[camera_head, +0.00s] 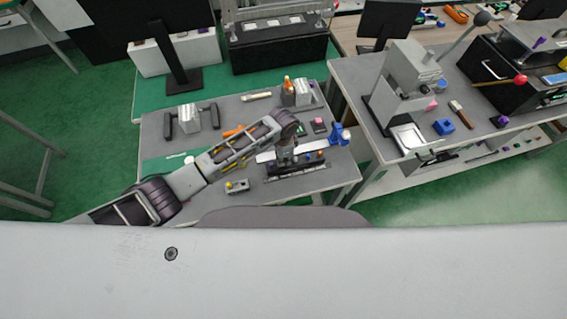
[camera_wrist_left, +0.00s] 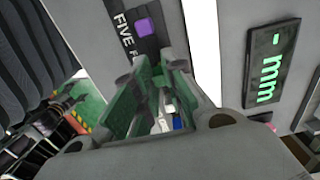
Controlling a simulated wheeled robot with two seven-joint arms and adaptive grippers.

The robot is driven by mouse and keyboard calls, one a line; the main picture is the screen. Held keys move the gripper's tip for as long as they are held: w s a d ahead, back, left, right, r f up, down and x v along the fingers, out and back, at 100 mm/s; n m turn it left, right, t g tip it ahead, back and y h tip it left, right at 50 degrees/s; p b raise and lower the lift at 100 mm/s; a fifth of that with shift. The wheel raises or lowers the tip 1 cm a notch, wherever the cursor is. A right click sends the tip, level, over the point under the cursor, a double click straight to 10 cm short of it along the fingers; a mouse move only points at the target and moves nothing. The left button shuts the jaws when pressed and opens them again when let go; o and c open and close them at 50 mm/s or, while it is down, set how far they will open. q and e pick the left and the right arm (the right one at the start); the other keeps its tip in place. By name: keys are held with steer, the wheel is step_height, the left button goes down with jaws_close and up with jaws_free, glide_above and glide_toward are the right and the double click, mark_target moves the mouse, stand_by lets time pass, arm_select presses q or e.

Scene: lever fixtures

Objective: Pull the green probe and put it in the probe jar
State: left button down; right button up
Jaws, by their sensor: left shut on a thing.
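My left gripper (camera_head: 286,160) points down at a dark rack (camera_head: 285,172) with several small coloured knobs along it, on the near grey table. In the left wrist view its fingers (camera_wrist_left: 160,85) are close together, with green surfaces between and along them. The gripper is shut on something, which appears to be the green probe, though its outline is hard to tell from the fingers. The fingers hide part of the rack. I cannot tell for sure which object is the probe jar. My right gripper is not in view.
A blue object (camera_head: 338,134) stands at the table's right edge. A silver block (camera_head: 188,117) with black handles is at the back left. A second bench with a grey machine (camera_head: 405,85) stands to the right.

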arm_select(q)
steer(key=shift+r+p, duration=0.35)
steer(key=shift+r, duration=0.8)
steer(key=shift+r, duration=1.05)
stand_by(0.5)
steer(key=shift+r, duration=0.95)
steer(key=shift+n, duration=0.4)
